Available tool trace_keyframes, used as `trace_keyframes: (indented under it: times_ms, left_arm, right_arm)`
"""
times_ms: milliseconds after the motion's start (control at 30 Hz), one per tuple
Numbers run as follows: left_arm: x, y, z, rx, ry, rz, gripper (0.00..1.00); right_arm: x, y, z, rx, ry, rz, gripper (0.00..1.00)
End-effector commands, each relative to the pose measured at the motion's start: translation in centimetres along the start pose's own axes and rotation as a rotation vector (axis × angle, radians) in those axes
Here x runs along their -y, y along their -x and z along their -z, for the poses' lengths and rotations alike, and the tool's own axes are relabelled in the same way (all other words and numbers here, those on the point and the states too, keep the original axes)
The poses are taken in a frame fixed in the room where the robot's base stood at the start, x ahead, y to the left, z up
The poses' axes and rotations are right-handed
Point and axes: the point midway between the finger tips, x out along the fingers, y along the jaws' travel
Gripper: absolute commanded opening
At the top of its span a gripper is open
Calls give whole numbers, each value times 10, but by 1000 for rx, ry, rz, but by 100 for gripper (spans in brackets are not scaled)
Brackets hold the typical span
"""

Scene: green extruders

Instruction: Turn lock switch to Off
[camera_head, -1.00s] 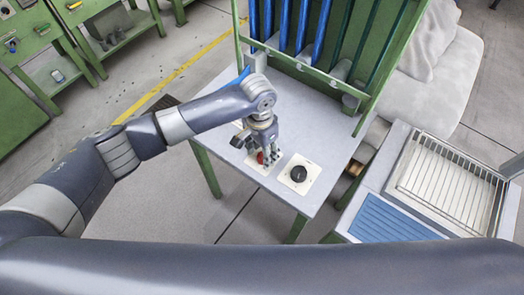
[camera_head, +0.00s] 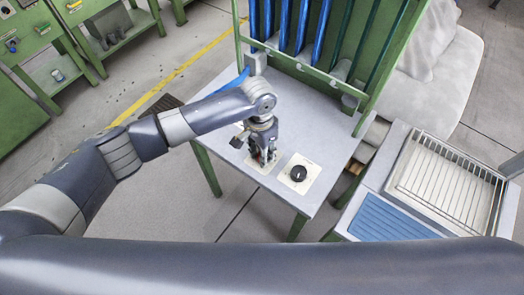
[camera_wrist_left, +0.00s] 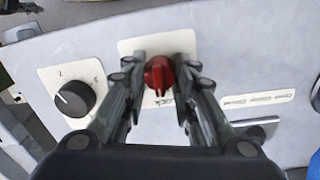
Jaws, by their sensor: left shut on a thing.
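The lock switch is a red knob (camera_wrist_left: 158,73) on a cream plate marked with a partly hidden "LOCK" label, in the left wrist view. My left gripper (camera_wrist_left: 160,75) points down with one finger on each side of the knob and is shut on it. In the head view this gripper (camera_head: 262,159) is over the middle plate on the grey table (camera_head: 228,173), and its fingers hide most of the knob. The knob's pointer position is hard to read. My right gripper is not in view.
A black dial (camera_head: 298,173) on its own plate stands close beside the gripper, and also shows in the left wrist view (camera_wrist_left: 75,98). A green rack (camera_head: 310,68) with blue tubes rises at the table's back. A unit with a wire grid (camera_head: 455,185) stands to the right.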

Motion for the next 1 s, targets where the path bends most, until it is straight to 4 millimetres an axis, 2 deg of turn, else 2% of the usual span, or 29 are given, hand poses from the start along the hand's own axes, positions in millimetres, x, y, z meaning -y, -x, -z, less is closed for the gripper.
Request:
trace_keyframes:
  times_ms: [267,500,1000]
  left_arm:
    - [0,2,0,9,-176,-1,2]
    - [0,2,1,20,-401,-1,2]
    - [-1,1,2,39,-830,0,2]
  right_arm:
    - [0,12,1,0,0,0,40]
    - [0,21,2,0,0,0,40]
    - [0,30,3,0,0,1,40]
